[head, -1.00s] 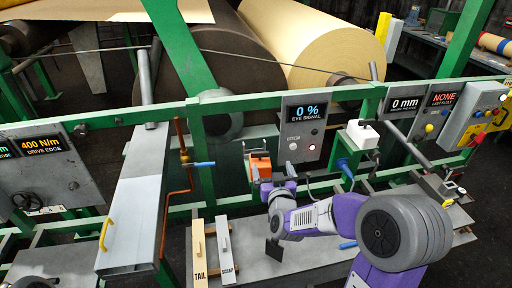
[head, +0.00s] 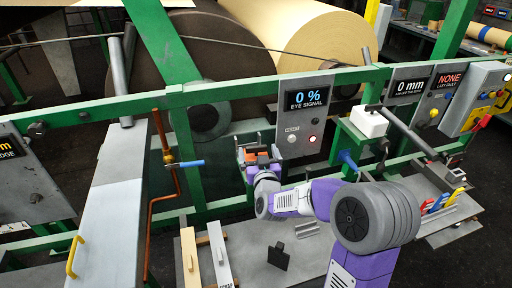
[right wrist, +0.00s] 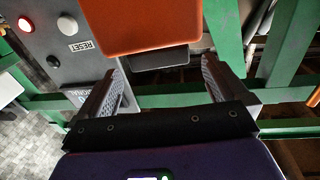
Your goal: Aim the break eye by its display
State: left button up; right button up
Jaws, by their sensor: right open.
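The break eye appears to be the orange box (head: 262,155) on the green frame, left of the display. The eye signal display (head: 307,98) reads 0 %. My right gripper (head: 258,158) is at the orange box, which it partly hides. In the right wrist view, the gripper (right wrist: 163,65) is open, its two fingers spread apart. The orange box (right wrist: 152,22) and a dark grey part under it lie ahead between the finger lines; I cannot tell whether the fingers touch them. My left gripper is not in view.
The display panel carries a reset button and a lit red button (right wrist: 26,24) close by. A copper pipe with a blue handle (head: 185,163) stands to the left. A white box (head: 369,122) stands right of the panel. Green rails (head: 235,92) cross the area.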

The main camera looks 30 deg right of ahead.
aim_at(257, 148)
jog(key=shift+x, duration=1.8)
jog(key=c, duration=1)
jog(key=shift+o, duration=0.2)
jog(key=n+y+b, duration=0.1)
jog(key=b, duration=0.1)
jog(key=n+t+y+b, duration=0.1)
jog(key=y+b, duration=0.1)
jog(key=b, duration=0.1)
jog(key=shift+f+y+b, duration=0.1)
jog(key=shift+y+b, duration=0.2)
jog(key=shift+b, duration=0.05)
jog(key=shift+a+n+y+b, duration=0.1)
jog(key=shift+n+y+b, duration=0.2)
jog(key=shift+n+b, duration=0.2)
jog(key=o, duration=1)
jog(key=shift+c, duration=0.2)
